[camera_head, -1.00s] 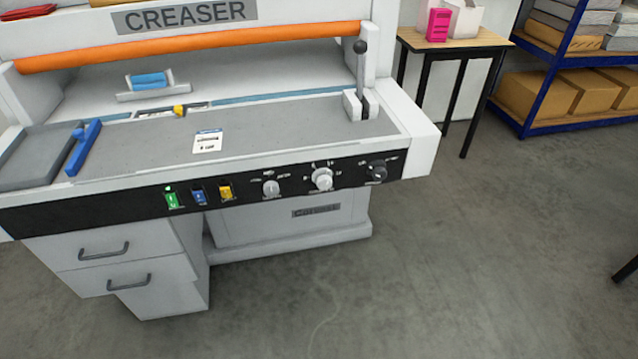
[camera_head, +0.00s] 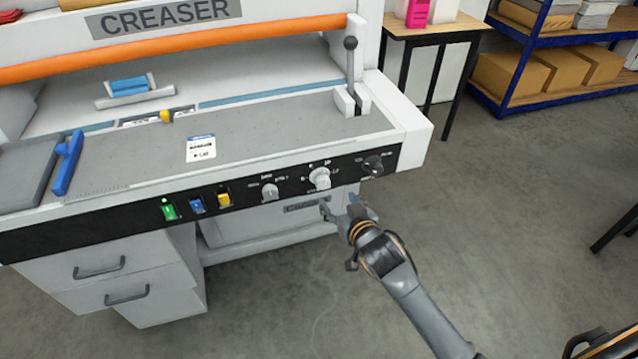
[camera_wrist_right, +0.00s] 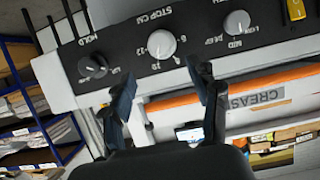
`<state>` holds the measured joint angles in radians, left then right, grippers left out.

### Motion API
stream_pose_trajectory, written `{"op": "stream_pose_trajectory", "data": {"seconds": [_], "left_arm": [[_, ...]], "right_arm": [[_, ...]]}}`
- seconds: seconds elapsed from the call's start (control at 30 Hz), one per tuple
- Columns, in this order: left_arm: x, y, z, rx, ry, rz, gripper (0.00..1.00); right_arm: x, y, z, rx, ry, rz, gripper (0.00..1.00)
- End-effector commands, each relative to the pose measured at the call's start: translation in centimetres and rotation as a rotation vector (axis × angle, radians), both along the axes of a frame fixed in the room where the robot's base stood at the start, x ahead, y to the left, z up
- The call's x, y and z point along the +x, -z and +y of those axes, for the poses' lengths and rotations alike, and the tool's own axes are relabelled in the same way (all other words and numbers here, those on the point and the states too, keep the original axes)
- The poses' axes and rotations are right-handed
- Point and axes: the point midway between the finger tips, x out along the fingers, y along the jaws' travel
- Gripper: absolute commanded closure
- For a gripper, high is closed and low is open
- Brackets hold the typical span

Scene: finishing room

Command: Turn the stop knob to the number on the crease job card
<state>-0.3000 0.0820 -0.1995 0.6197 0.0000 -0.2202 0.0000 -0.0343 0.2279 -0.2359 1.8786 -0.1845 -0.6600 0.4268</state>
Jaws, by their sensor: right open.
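The stop knob (camera_head: 320,178) is a round white dial on the creaser's black front panel, between a smaller grey knob (camera_head: 270,191) and a black knob (camera_head: 372,165). In the right wrist view the stop knob (camera_wrist_right: 162,43) sits under the label "STOP CM" with numbers around it. The job card (camera_head: 201,148) is a small white card lying on the grey bed; its print is too small to read. My right gripper (camera_head: 338,207) is open and empty, just below and in front of the stop knob, apart from it. My left gripper is not in view.
Green, blue and yellow switches (camera_head: 196,205) line the panel's left part. A lever (camera_head: 350,62) stands at the bed's right end. A small wooden table (camera_head: 430,30) and blue shelving (camera_head: 540,105) stand behind right. The floor (camera_head: 520,220) at the right is mostly clear.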

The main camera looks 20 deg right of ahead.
Motion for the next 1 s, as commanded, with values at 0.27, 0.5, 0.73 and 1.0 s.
{"op": "stream_pose_trajectory", "data": {"seconds": [0.27, 0.5, 0.73, 1.0], "left_arm": [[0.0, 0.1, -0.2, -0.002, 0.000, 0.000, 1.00], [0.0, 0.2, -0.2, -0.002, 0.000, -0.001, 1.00], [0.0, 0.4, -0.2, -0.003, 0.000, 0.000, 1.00], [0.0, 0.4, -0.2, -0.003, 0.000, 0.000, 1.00]], "right_arm": [[5.3, 2.1, 0.2, 0.000, 0.000, -0.001, 0.39], [9.1, 3.7, 0.3, 0.001, 0.000, 0.000, 0.39], [10.9, 4.5, 0.4, 0.000, -0.001, 0.000, 0.39], [11.2, 4.7, 0.5, 0.001, -0.002, 0.000, 0.39]]}}
